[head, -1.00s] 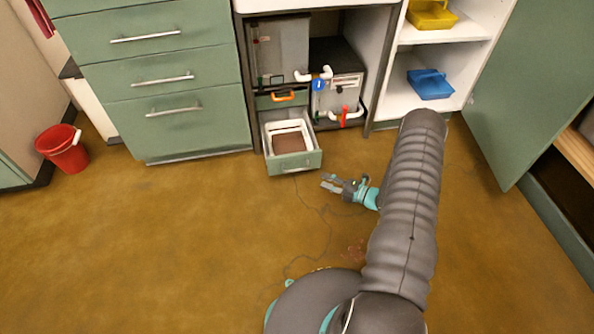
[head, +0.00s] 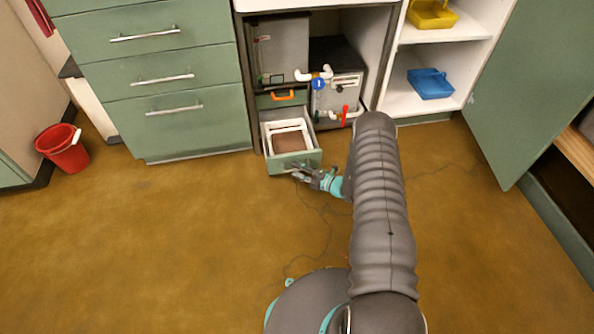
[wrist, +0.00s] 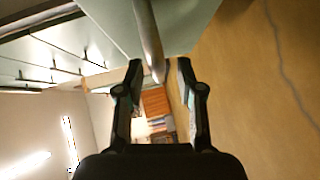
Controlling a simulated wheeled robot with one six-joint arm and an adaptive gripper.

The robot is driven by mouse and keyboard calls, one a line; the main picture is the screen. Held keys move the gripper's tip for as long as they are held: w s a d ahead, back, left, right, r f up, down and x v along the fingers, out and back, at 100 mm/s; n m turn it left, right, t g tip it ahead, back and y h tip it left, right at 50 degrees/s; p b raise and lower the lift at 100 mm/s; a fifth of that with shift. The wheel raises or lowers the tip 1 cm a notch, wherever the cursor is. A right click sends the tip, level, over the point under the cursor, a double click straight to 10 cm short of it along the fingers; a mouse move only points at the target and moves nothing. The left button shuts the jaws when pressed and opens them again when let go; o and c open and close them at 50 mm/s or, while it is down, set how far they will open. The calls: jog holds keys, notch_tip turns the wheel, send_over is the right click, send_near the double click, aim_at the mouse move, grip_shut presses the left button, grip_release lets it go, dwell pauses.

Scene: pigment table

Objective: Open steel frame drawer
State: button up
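The small green-fronted drawer (head: 280,165) at the bottom of the grey steel frame stands pulled out in the head view. It holds a white frame around a brown surface. My gripper (head: 299,171) is at the drawer's front, by its handle. In the wrist view, the metal handle bar (wrist: 148,35) runs down between the two open fingertips (wrist: 160,68), with gaps on both sides. The green drawer front (wrist: 190,20) lies behind the bar. The head view does not show the fingertips clearly against the handle.
A closed drawer with an orange handle (head: 283,96) sits above, under a grey box (head: 284,45). White pipes with blue and red valves (head: 322,84) stand to the right. An open green cabinet door (head: 535,90) is far right. A red bucket (head: 63,150) stands left; the floor between is clear.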

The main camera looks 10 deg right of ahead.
jog(key=shift+w+a, duration=0.25)
jog(key=shift+c, duration=0.2)
grip_shut()
jog(key=shift+s, duration=0.1)
jog(key=s, duration=0.6)
jog(key=shift+s, duration=0.25)
jog(key=shift+f, duration=0.1)
jog(key=shift+o, duration=0.2)
grip_release()
